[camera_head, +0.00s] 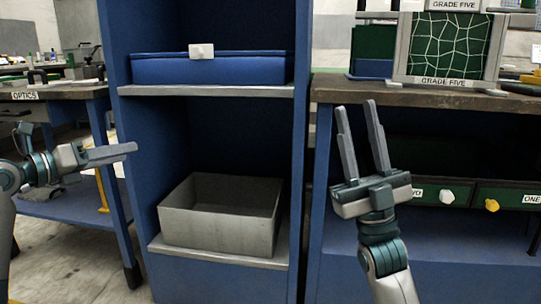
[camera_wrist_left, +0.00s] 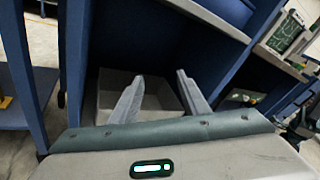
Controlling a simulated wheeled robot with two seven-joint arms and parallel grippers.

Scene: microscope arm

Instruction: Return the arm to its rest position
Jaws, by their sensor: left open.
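My left gripper (camera_head: 131,149) is at the left of the head view, in front of the blue shelf unit's left side, with its fingers pointing right. In the left wrist view its two fingers (camera_wrist_left: 159,76) stand apart with nothing between them. My right gripper (camera_head: 355,105) is in front of the right-hand workbench with its fingers pointing up. Its fingers are spread and hold nothing. Neither gripper appears to touch anything.
A blue shelf unit (camera_head: 304,140) holds a grey open bin (camera_head: 215,228) low down and a blue box (camera_head: 225,70) above. A workbench (camera_head: 400,92) with drawers stands right, another table (camera_head: 55,92) left. Bare floor (camera_head: 60,250) shows lower left.

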